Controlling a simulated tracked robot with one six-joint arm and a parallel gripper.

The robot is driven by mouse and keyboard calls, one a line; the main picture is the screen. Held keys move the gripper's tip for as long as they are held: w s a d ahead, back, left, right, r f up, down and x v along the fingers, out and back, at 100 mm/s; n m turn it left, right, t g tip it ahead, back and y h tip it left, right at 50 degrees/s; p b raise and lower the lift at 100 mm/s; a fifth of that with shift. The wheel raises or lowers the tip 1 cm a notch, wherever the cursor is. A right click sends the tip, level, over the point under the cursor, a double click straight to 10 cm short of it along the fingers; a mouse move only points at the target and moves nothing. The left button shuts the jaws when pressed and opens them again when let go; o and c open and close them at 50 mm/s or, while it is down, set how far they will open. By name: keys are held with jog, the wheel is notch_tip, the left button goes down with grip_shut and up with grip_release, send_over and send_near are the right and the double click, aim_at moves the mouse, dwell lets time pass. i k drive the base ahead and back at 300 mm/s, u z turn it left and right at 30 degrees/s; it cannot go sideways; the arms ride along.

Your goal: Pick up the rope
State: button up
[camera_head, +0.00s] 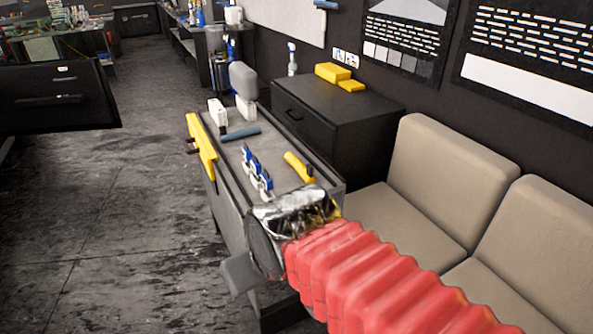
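I cannot make out a rope for certain in this view. My arm, in a red ribbed sleeve, reaches in from the lower right. Its dark, foil-wrapped wrist ends at my gripper (240,274), which shows only as a grey part low beside the near end of a grey cart (222,189). Whether its fingers are open or shut is hidden. On the cart top lie several blue-and-white items (256,170), a yellow-handled tool (299,167) and a blue bar (240,133). The wrist hides the cart's near corner.
A yellow level-like bar (201,147) hangs on the cart's left side. White bottles (217,112) stand at its far end. A beige sofa (430,190) and a black cabinet (335,115) stand on the right. The dark floor (110,220) on the left is clear.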

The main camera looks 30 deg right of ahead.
aim_at(306, 173)
jog(key=z, duration=0.05)
jog(key=i, duration=1)
jog(key=u, duration=0.05)
